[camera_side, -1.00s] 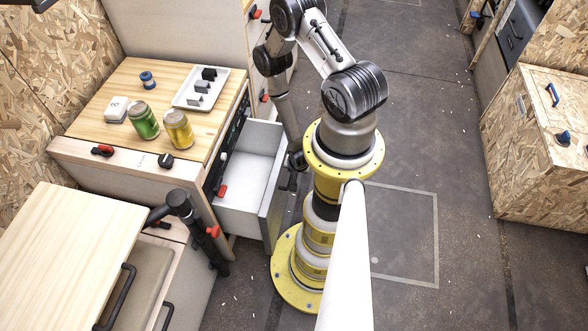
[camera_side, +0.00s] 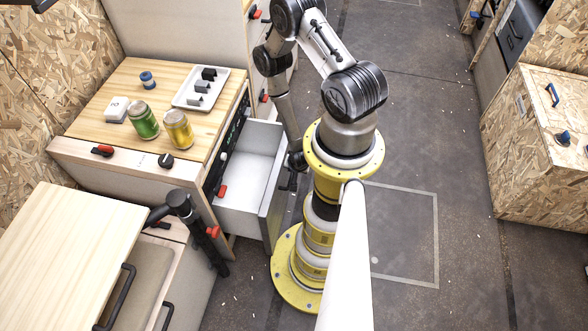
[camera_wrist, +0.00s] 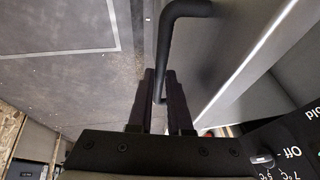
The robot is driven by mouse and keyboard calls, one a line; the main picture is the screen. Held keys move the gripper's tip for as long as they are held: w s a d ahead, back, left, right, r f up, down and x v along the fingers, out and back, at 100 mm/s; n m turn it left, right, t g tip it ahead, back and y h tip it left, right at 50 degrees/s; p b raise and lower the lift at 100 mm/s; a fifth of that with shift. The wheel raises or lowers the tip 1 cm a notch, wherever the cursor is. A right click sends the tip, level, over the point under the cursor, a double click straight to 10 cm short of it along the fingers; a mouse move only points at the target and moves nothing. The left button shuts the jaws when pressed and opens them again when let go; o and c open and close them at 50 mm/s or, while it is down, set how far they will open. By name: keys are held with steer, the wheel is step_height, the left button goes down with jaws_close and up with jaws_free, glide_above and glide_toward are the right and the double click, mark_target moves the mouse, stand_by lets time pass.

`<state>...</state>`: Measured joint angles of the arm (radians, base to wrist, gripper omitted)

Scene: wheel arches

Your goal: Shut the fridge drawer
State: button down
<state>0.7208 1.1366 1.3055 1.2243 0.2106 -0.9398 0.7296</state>
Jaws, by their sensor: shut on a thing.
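The fridge drawer (camera_side: 245,180) stands pulled out of the cabinet under the wooden counter in the side view. Its pale inside is visible and looks empty. Its grey front panel (camera_side: 275,203) faces right, toward my arm's yellow base. In the wrist view the dark bar handle (camera_wrist: 165,45) sticks out from the grey drawer front (camera_wrist: 225,45). My gripper (camera_wrist: 160,88) is shut on the handle, with one black finger on each side of its bar. In the side view my gripper (camera_side: 294,163) is at the drawer front, partly hidden by my arm.
A black jointed post with a red clip (camera_side: 213,232) stands left of the drawer. The floor (camera_side: 440,140) right of my base is clear.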

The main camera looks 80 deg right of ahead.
steer(key=shift+w, duration=0.1)
steer(key=w, duration=1.4)
steer(key=c, duration=0.8)
jaws_free()
steer(key=shift+s, duration=0.1)
steer(key=shift+c, duration=0.2)
steer(key=v, duration=1.4)
